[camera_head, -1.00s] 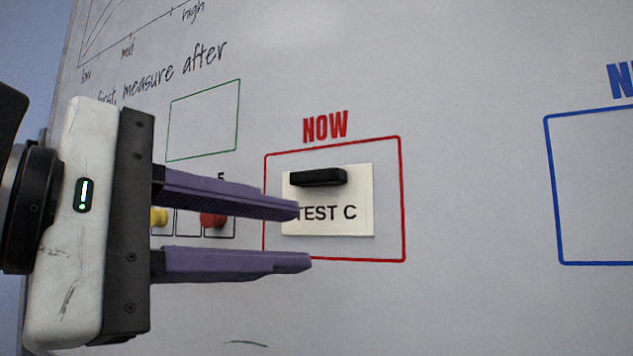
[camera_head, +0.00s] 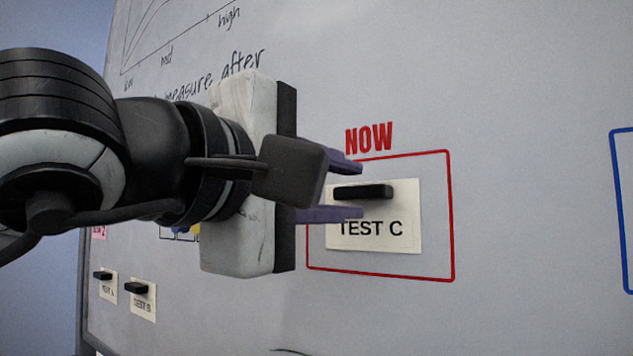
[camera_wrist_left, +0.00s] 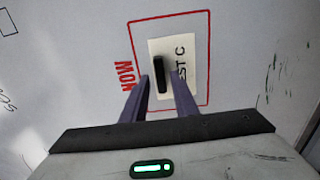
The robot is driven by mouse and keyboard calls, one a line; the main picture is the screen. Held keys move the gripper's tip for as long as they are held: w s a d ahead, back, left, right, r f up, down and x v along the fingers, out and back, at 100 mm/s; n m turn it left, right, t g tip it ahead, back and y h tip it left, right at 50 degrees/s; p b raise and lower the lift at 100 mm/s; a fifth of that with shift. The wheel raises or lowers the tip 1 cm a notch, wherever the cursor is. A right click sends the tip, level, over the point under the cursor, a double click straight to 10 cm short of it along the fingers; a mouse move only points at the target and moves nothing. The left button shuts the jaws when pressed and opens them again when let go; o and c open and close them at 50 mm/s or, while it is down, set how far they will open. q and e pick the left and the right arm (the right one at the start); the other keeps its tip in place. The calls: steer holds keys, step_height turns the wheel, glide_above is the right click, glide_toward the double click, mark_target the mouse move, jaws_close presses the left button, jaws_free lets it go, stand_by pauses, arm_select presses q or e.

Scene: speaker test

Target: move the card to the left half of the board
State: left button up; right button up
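The white card marked TEST C (camera_head: 375,245) is on the whiteboard, inside the red NOW frame (camera_head: 452,215). A black bar handle (camera_head: 362,192) sits across its upper part. My left gripper (camera_head: 361,190) is open, its purple fingers level with the handle, one above it and one below. In the left wrist view, the fingers (camera_wrist_left: 159,85) reach toward the card (camera_wrist_left: 180,45) with the black handle (camera_wrist_left: 159,75) between their tips. A gap shows on each side of the handle. I cannot tell how deep the fingers reach. My right gripper is not in view.
The whiteboard (camera_head: 530,180) has a blue frame (camera_head: 619,210) at the far right. Two small cards with black handles, one (camera_head: 108,288) beside the other (camera_head: 141,300), hang at the lower left. My left arm hides part of the board's left side.

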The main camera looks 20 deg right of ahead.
arm_select(q)
steer(key=shift+x, duration=0.8)
steer(key=shift+c, duration=0.7)
jaws_close()
steer(key=shift+f+b, duration=0.1)
steer(key=shift+b, duration=0.2)
